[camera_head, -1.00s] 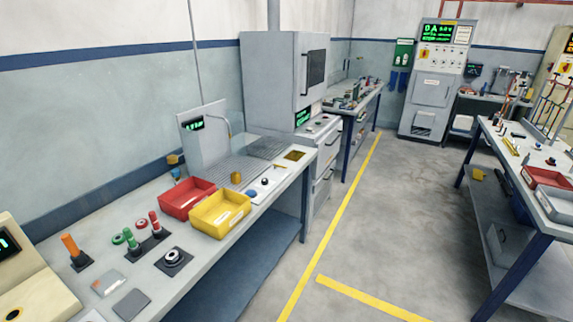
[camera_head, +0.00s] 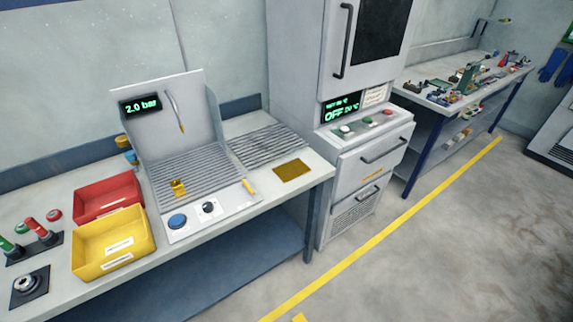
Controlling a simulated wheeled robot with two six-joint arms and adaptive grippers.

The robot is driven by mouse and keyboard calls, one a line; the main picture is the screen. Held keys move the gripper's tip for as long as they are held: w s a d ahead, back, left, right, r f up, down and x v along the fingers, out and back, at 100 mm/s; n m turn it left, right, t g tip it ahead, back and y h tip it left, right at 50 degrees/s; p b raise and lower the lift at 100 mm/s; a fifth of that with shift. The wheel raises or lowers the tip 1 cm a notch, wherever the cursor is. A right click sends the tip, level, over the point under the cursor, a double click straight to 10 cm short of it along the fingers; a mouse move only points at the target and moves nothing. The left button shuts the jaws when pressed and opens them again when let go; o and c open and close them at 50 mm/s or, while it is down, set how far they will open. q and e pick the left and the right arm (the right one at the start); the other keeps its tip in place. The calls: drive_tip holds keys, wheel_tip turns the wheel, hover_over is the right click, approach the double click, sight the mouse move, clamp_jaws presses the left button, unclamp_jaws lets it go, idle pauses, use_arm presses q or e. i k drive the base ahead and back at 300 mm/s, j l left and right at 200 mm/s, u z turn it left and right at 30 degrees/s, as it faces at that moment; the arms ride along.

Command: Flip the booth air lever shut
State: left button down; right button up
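The blow-off booth (camera_head: 178,110) stands on the bench at left centre, with a grey back panel, a slatted floor and a display reading 2.0 bar. A small yellow lever-like handle (camera_head: 249,187) sits at the right end of its front strip; it looks like the air lever, but its exact position is too small to tell. A black knob (camera_head: 208,207) and a blue button (camera_head: 178,221) are on the same strip. A small brass-coloured part (camera_head: 179,187) stands on the slats. Neither of my grippers is in view.
A red bin (camera_head: 107,198) and a yellow bin (camera_head: 114,243) stand left of the booth. A brass-coloured plate (camera_head: 293,171) lies to its right. A tall grey oven cabinet (camera_head: 340,130) stands beyond the bench end. The floor (camera_head: 440,260) in front is clear, with yellow lines.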

sight(245, 184)
drive_tip(key=i+l+u, duration=0.1)
drive_tip(key=l, duration=0.65)
drive_tip(key=i+l+u, duration=0.15)
drive_tip(key=l, duration=0.55)
drive_tip(key=l+u, duration=0.1)
drive_tip(key=l, duration=0.65)
drive_tip(key=i, duration=0.05)
